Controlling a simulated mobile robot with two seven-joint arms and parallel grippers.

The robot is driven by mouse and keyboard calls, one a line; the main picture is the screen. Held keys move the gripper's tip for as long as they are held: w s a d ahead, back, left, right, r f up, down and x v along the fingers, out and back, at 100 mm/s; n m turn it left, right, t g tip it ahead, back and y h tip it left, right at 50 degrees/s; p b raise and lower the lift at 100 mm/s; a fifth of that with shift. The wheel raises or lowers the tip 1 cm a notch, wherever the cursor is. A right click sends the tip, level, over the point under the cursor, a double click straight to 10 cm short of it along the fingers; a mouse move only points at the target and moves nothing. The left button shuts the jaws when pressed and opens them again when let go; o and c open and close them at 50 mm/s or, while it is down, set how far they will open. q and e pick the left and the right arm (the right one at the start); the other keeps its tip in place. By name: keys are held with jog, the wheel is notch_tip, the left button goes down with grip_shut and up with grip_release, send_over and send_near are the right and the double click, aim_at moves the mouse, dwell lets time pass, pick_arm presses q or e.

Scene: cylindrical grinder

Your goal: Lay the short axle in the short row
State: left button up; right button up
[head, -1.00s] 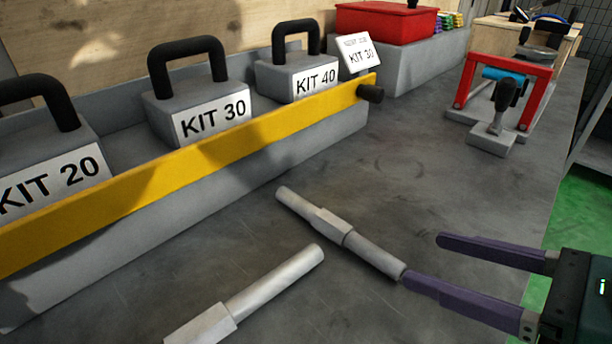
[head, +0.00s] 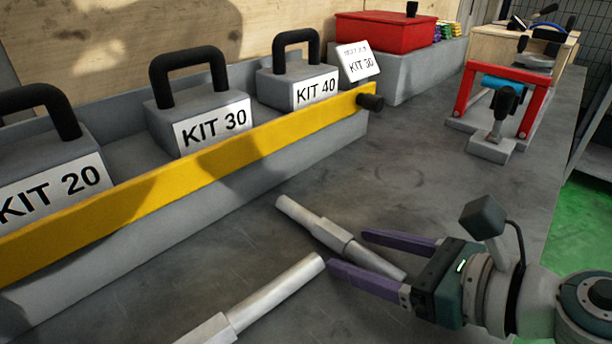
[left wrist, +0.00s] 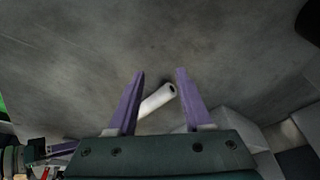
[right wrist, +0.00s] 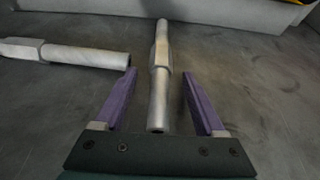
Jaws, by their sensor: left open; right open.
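Two grey metal axles with squared collars lie on the bench. The farther axle (head: 326,233) shows nearly whole; the nearer axle (head: 270,298) runs off the bottom of the head view, so I cannot compare their lengths surely. My right gripper (head: 348,249) is open, its purple fingers around the farther axle's near part. In the right wrist view this axle (right wrist: 159,85) lies between the spread fingers, with no clear contact; the other axle (right wrist: 85,55) is to the left. My left gripper (left wrist: 160,74) is open, out of the head view, with a pale rod end (left wrist: 158,100) between its fingers. No short row is identifiable.
A grey tray with a yellow front rail (head: 200,165) holds KIT 20, KIT 30 (head: 213,130) and KIT 40 (head: 316,92) blocks. A sign (head: 360,65) stands at its right end. A red-framed fixture (head: 500,100) stands back right. The bench between is clear.

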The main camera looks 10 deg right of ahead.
grip_shut()
dwell(0.5)
jog(key=shift+r, duration=0.15)
dwell(0.7)
